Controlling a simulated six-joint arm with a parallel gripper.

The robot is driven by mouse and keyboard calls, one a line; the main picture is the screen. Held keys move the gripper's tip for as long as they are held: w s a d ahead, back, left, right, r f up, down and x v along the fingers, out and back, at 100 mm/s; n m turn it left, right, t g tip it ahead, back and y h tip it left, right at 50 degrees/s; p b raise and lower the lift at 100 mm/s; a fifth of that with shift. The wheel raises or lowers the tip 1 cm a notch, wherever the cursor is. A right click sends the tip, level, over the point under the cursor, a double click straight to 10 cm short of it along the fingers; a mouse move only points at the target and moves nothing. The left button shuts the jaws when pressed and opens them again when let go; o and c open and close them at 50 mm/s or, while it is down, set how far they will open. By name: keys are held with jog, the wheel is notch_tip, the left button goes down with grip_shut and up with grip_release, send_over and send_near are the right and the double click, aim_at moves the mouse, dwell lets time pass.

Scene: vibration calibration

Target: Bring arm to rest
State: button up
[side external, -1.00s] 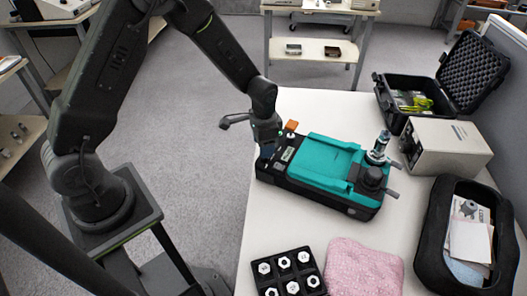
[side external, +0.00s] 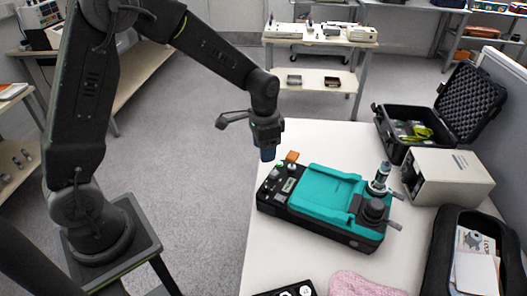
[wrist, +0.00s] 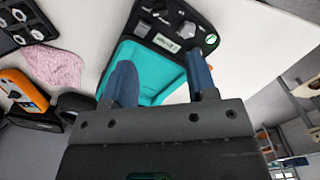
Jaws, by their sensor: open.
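My gripper (side external: 268,152) hangs above the near-left end of the teal and black calibration device, apart from it. In the wrist view my gripper's two blue fingers (wrist: 165,82) are spread apart with nothing between them. The calibration device (side external: 325,195) lies on the white table, with knobs and a small display at its left end. A metal cylinder (side external: 382,174) stands upright on its right end beside a black round part (side external: 374,210). The device also shows in the wrist view (wrist: 150,62), partly hidden by my fingers.
The white table (side external: 225,282) has a pink cloth (side external: 362,286) and a black tray of hex pieces (side external: 290,291) at the front. An open black case (side external: 408,130), a beige box (side external: 447,176) and a black pouch (side external: 436,262) stand on the right. Free air surrounds my arm at left.

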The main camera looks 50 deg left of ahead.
jog(key=s+r+n+t, duration=0.25)
jog(key=s+r, duration=0.55)
jog(key=r, duration=0.4)
jog(key=s+d+r+n+t, duration=0.1)
jog(key=s+r+n+t, duration=0.1)
jog(key=s, duration=1)
notch_tip(320, 180, up, 2)
jog(key=shift+s+d+r+t, duration=0.15)
jog(key=shift+s+d+t, duration=0.25)
jog(key=shift+t, duration=0.15)
dwell(0.4)
